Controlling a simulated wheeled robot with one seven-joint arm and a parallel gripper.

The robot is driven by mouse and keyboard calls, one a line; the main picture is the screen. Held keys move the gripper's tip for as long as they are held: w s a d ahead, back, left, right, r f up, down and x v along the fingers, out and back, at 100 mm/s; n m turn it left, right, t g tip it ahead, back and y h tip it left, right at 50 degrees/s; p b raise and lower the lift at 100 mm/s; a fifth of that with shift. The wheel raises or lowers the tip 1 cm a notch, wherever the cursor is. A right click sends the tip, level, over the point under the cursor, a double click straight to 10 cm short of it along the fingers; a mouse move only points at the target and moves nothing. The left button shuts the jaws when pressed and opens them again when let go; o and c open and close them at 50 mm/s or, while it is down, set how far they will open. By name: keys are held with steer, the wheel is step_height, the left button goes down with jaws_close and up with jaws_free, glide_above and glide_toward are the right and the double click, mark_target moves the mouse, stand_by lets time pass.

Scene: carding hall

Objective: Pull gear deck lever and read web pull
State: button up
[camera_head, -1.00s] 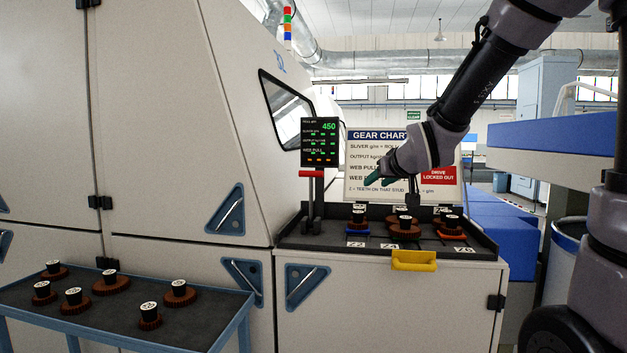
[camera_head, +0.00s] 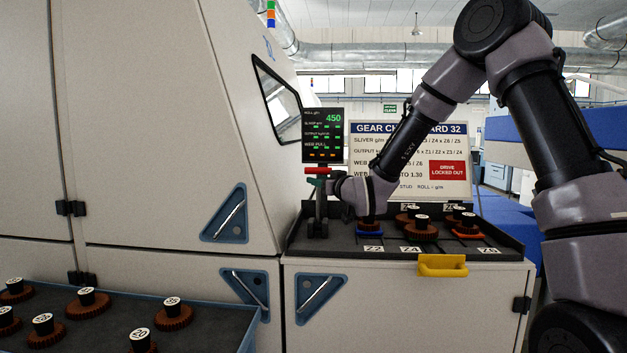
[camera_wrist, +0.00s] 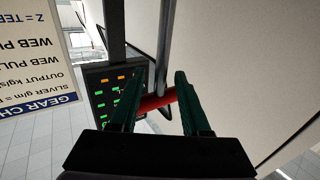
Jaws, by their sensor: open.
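The gear deck lever has a red handle (camera_head: 319,170) on a dark upright post at the left end of the gear deck (camera_head: 345,243). My gripper (camera_head: 318,183) is at the handle, with its green fingers just below the red bar in the head view. In the wrist view the red handle (camera_wrist: 158,101) lies across the gap between the open green fingers (camera_wrist: 155,90). I cannot tell whether they touch it. The display (camera_head: 322,135) above the lever shows 450 at its top and a web pull row with orange marks. It is upside down in the wrist view (camera_wrist: 104,92).
The gear chart (camera_head: 450,180) with a red locked-out sign stands behind the deck. Several brown gears with black hubs (camera_head: 421,230) sit on the deck. A yellow handle (camera_head: 442,266) projects at its front. A cart (camera_head: 215,320) with more gears is at lower left.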

steer(key=shift+x, duration=2)
jaws_close()
